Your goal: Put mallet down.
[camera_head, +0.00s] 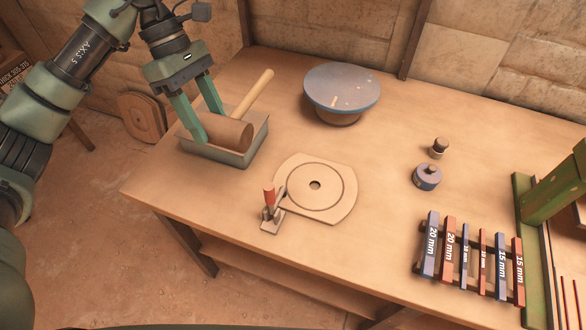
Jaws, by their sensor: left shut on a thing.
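The mallet has a brown cylindrical head (228,134) and a pale wooden handle (252,95) that slants up to the right. My left gripper (210,124) comes down from above and is shut on the mallet, its fingers around the head. The mallet is at a grey rectangular tray (236,158) at the table's left end, with the head over the tray's opening. I cannot tell whether the head touches the tray's floor. My right gripper is not in view.
On the wooden table (375,170), a bowl with a blue-grey top (342,92) stands behind. A round-holed plate (322,190) with a red-handled clamp (269,200) lies in the middle. Small weights (427,177) and a rack of labelled bars (466,262) are at right.

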